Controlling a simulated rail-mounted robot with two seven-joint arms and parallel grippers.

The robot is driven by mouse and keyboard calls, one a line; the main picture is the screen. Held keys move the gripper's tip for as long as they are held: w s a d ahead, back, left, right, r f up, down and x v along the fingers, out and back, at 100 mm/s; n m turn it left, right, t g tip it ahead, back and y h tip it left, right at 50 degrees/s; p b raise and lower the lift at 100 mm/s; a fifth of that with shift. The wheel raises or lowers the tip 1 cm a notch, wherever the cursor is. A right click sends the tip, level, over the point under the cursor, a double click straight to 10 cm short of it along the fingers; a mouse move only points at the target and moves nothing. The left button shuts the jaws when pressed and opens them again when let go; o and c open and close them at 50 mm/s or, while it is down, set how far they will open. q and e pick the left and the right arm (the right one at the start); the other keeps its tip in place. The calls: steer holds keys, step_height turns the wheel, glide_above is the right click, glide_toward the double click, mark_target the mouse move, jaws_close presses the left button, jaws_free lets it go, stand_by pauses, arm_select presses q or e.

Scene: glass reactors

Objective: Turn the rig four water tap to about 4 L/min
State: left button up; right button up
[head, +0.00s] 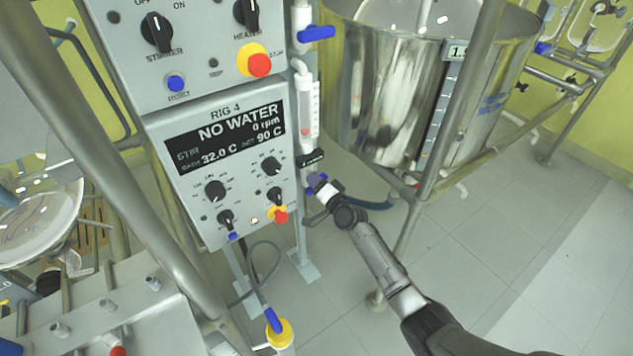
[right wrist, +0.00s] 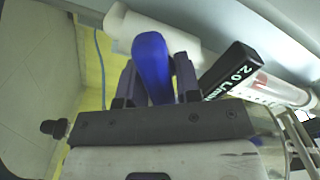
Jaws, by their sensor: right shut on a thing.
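The rig four water tap has a blue handle (right wrist: 152,62), seen close in the right wrist view. It sits on a white pipe (right wrist: 180,38) low beside the panel. My right gripper (head: 318,184) is shut on this handle, one finger on each side, and hides most of it in the head view. A black flow label (head: 311,159) sits just above the tap; in the right wrist view the label (right wrist: 228,72) reads about 2.0 L/min. The clear flow tube (head: 309,110) stands above it. The rig 4 display (head: 226,133) reads NO WATER. My left gripper is not in view.
Another blue handle (head: 317,33) is higher on the same pipe. Panel knobs and a red stop button (head: 260,65) are left of the tap. A large steel vessel (head: 385,110) and a slanting metal post (head: 440,140) stand to the right. Open floor lies at lower right.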

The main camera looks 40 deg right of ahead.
steer(key=o, duration=0.7)
steer(key=shift+o, duration=0.4)
steer(key=shift+s, duration=0.15)
steer(key=shift+s+p, duration=0.25)
steer(key=shift+p, duration=0.05)
steer(key=s+a+p, duration=0.1)
steer(key=s+p, duration=0.3)
steer(key=s, duration=0.9)
steer(key=shift+p, duration=0.35)
